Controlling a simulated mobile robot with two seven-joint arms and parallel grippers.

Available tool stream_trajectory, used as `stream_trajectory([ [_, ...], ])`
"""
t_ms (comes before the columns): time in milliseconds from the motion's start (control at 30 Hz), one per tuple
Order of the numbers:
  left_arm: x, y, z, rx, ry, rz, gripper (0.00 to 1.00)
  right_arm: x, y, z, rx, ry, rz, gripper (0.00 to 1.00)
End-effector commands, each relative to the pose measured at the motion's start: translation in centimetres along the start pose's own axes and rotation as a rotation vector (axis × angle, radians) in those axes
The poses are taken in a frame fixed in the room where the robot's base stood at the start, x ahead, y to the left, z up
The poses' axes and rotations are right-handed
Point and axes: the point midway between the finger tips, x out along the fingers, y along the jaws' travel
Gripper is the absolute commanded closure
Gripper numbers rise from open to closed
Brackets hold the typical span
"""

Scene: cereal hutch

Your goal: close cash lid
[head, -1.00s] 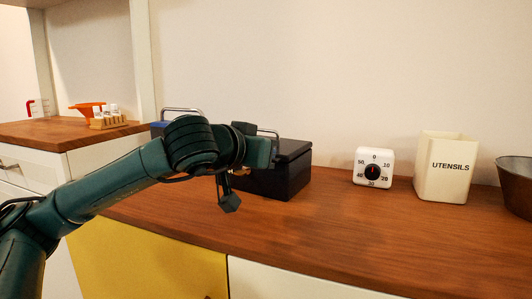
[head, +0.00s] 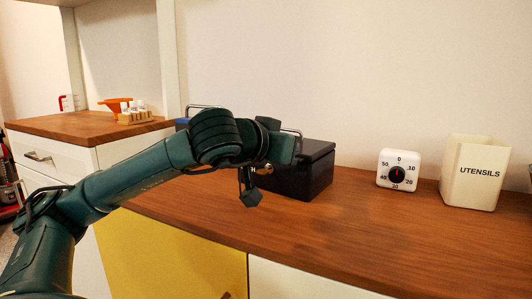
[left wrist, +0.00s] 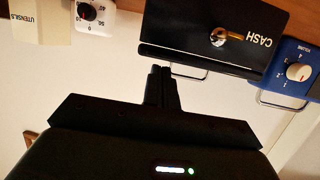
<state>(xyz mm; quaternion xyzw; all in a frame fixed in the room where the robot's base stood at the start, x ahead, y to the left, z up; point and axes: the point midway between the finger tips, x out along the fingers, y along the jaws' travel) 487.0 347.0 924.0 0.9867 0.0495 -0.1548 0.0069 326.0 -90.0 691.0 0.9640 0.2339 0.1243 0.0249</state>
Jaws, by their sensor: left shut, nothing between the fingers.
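The black cash box (head: 308,181) stands on the wooden counter, partly hidden behind my left arm. Its lid (head: 318,149) looks down, lying flat on the box. In the left wrist view, which is upside down, its front (left wrist: 215,22) shows the word CASH and a brass latch or key (left wrist: 222,37). The lid's edge (left wrist: 215,62) and a wire handle (left wrist: 188,75) are there too. My left gripper (left wrist: 161,72) is shut and empty, its tips at or very near the lid's edge; contact cannot be told. My right gripper is not in view.
A blue device with a dial (left wrist: 297,70) stands beside the box, mostly hidden behind my arm in the head view. To the right are a white timer (head: 397,170) and a utensils holder (head: 474,172). The counter (head: 370,225) in front is clear.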

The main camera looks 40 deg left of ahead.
Motion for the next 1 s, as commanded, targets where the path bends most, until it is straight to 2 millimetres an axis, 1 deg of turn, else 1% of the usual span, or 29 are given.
stream_trajectory([
  [33, -0.9, -0.2, -2.2, -0.001, 0.014, -0.001, 1.0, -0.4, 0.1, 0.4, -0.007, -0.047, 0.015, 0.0],
  [67, -1.3, -0.3, -3.0, -0.001, 0.021, 0.0, 1.0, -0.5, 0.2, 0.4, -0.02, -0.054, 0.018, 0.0],
  [100, -1.8, -0.5, -2.1, 0.003, 0.022, -0.003, 1.0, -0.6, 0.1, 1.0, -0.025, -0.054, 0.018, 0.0],
  [133, -2.3, -0.5, -1.2, 0.004, 0.022, -0.005, 1.0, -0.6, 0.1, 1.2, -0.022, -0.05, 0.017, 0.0],
  [200, -3.6, -0.5, -0.2, 0.005, 0.024, -0.005, 1.0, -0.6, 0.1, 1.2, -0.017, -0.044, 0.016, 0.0],
  [400, -6.7, -0.5, 1.9, 0.003, 0.031, -0.005, 1.0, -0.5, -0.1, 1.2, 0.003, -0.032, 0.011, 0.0],
  [467, -7.4, -0.5, 2.5, 0.003, 0.03, -0.005, 1.0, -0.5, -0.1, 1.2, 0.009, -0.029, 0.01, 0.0],
  [500, -7.5, -0.4, 3.0, -0.002, 0.034, -0.002, 1.0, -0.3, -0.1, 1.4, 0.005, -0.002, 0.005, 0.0],
  [700, -8.8, -0.4, 3.6, -0.002, 0.035, -0.001, 1.0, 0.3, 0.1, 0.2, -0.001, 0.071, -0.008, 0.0],
  [1000, -9.2, -0.3, 3.5, -0.001, 0.034, 0.001, 1.0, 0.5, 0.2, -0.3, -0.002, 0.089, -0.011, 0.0],
])
